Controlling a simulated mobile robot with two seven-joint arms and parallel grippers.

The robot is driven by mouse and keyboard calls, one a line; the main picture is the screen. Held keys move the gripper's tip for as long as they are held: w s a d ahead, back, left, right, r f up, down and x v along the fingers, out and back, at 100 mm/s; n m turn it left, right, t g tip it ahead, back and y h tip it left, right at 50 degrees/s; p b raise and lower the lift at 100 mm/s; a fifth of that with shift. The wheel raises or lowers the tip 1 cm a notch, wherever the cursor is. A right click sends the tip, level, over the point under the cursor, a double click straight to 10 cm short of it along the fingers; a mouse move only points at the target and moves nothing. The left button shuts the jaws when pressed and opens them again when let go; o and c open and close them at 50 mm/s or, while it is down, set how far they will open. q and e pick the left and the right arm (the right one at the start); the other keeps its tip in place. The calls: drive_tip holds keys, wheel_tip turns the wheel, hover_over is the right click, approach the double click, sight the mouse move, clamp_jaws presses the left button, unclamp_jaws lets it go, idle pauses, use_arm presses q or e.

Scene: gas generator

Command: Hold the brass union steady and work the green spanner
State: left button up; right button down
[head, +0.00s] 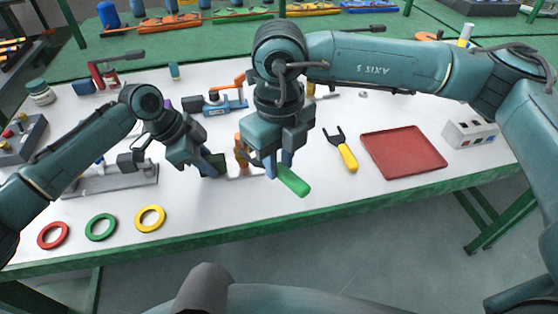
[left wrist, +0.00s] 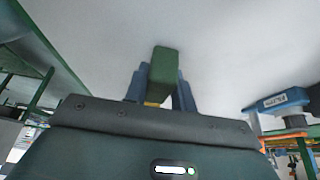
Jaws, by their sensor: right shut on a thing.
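The green spanner (head: 293,180) shows as a bright green handle slanting down to the right from my right gripper (head: 279,165), which is shut on it. The spanner's head is hidden by the gripper. An orange-brown upright fitting (head: 241,150), perhaps with the brass union, stands between my two grippers on a small pale base; I cannot make out the union itself. My left gripper (head: 207,166) is low over the table, left of the fitting. In the left wrist view its blue fingers (left wrist: 160,92) are apart, with a dark green block (left wrist: 163,70) showing between them.
A red tray (head: 403,151) and a yellow-handled spanner (head: 342,148) lie to the right. Red, green and yellow rings (head: 101,227) lie at the front left. A blue vise-like tool (head: 218,105) stands behind. The front table strip is clear around the green handle.

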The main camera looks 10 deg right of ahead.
use_arm(q)
drive_tip(key=o, duration=0.5)
drive_tip(key=v, duration=1.2)
